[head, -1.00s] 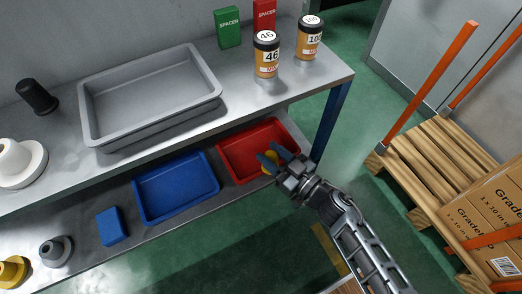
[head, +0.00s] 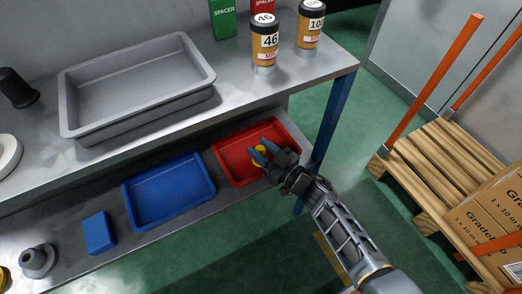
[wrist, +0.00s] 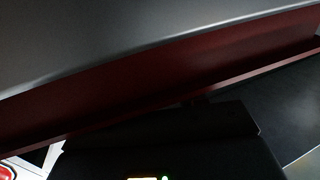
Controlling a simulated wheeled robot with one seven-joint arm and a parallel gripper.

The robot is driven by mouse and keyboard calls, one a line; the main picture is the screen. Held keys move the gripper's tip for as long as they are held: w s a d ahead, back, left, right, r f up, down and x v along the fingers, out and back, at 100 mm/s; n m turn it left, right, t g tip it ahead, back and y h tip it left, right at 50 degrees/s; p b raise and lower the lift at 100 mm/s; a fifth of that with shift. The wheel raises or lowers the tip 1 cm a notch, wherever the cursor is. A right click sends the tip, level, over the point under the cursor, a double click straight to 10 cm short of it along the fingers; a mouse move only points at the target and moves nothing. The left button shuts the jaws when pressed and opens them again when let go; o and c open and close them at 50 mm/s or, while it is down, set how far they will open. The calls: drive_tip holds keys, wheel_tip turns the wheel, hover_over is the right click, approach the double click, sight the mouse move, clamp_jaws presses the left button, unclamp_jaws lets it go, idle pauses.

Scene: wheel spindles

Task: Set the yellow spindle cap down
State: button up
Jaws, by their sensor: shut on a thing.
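The yellow spindle cap (head: 260,150) is between the blue fingers of my gripper (head: 263,152) in the head view. My gripper is shut on it, over the red tray (head: 225,167) on the lower shelf. The fingers hide part of the cap, and I cannot tell whether it touches the tray floor. The wrist view is dark and shows a red wall, likely the tray's (wrist: 150,75), under a grey surface; the cap does not show there.
A blue tray (head: 133,201) and a blue block (head: 98,233) lie left on the lower shelf (head: 75,275). The upper bench (head: 235,85) overhangs the shelf's back, with a grey tray (head: 68,110) and two labelled cans (head: 264,42) on it. A blue bench leg (head: 334,120) stands right of the red tray.

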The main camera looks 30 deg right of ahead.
drive_tip(key=shift+f, duration=0.1)
drive_tip(key=o, duration=1.1)
drive_tip(key=shift+r, duration=0.2)
drive_tip(key=shift+s, duration=0.25)
drive_tip(key=p+v, duration=0.2)
drive_tip(key=v, duration=0.9)
drive_tip(key=shift+s+d, duration=0.1)
drive_tip(key=shift+s, duration=0.15)
